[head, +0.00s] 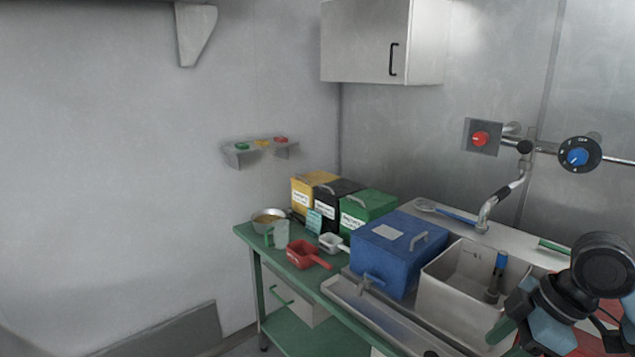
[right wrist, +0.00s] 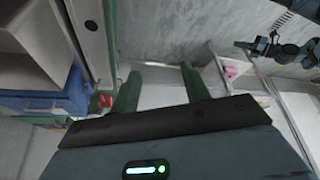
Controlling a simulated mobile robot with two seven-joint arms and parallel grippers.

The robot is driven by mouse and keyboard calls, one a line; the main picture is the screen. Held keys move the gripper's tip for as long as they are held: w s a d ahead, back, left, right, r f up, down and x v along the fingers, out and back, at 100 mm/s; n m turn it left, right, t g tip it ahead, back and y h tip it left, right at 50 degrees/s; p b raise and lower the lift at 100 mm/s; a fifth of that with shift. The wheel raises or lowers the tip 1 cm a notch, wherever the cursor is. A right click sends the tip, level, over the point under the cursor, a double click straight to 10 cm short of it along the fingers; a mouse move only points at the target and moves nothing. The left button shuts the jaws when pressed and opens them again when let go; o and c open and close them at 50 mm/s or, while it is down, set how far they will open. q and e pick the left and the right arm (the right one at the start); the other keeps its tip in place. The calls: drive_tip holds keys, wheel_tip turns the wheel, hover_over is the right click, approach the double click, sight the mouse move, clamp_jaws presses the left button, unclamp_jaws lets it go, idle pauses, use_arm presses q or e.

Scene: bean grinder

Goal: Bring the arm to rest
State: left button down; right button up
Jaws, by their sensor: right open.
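My right arm (head: 560,305) is at the lower right in the head view, in front of the sink. My right gripper (right wrist: 161,82) is open in the right wrist view, with two green fingers apart and nothing between them. One green finger shows beside the sink's near edge in the head view. In the right wrist view another dark arm with a small green tip, apparently my left gripper (right wrist: 243,45), is at the upper right, too small to read its jaws. The left arm is not in the head view.
A green-topped table (head: 330,278) holds a blue box (head: 385,255), yellow, black and green bins, a red scoop (head: 303,254), a white scoop and a bowl. The sink (head: 455,290) is close to my right arm. A wall cabinet (head: 365,45) hangs above. Floor at left looks clear.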

drive_tip(key=w+a+f+m+t+y, duration=0.1)
drive_tip(key=a+f+m+t, duration=0.2)
drive_tip(key=f, duration=0.8)
drive_tip(key=a+f+m+t+y, duration=0.1)
drive_tip(key=a+f+m, duration=0.3)
drive_tip(key=f, duration=0.6)
drive_tip(key=s+f+m+t+h, duration=0.3)
drive_tip(key=s+f, duration=1.2)
drive_tip(key=s, duration=0.5)
drive_tip(key=shift+a+f+m+t+h, duration=0.15)
drive_tip(key=shift+f+m+t+h, duration=0.2)
drive_tip(key=shift+m+h, duration=0.45)
